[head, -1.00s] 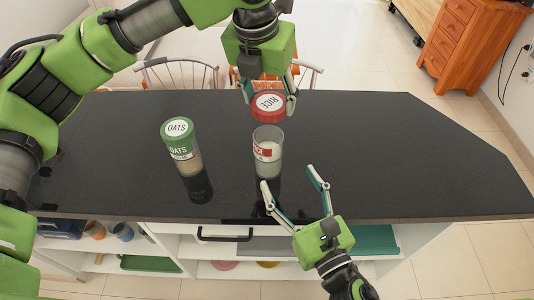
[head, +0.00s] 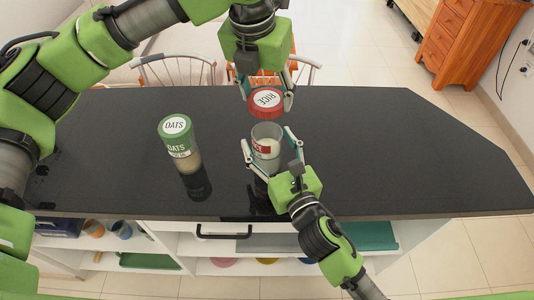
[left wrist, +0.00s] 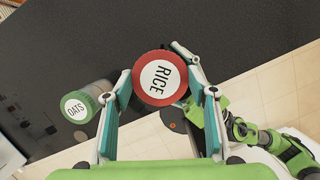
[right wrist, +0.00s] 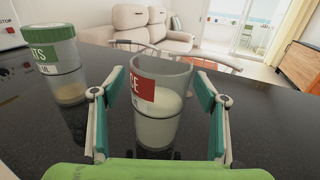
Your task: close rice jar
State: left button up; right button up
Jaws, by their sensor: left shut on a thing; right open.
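The rice jar (head: 267,146) is a clear glass with a red label and white contents. It stands upright and open on the black counter. My right gripper (head: 270,148) is open, with one finger on each side of the jar; the right wrist view shows the jar (right wrist: 160,120) between the fingers, with small gaps. The red lid marked RICE (head: 266,101) is held in my left gripper (head: 264,98), just above and behind the jar's rim. In the left wrist view the lid (left wrist: 160,78) sits between the fingertips and hides most of the jar.
A jar of oats with a green lid (head: 175,126) stands left of the rice jar; it is also in the right wrist view (right wrist: 53,62). The black counter (head: 400,150) is clear on the right. Chairs (head: 175,71) stand behind it.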

jog(key=shift+w+a, duration=0.15)
jog(key=shift+w, duration=0.1)
jog(key=c, duration=1.7)
pick_arm(q)
jog(key=shift+f, duration=2.5)
jog(key=shift+f, duration=0.85)
jog(key=shift+f, duration=0.55)
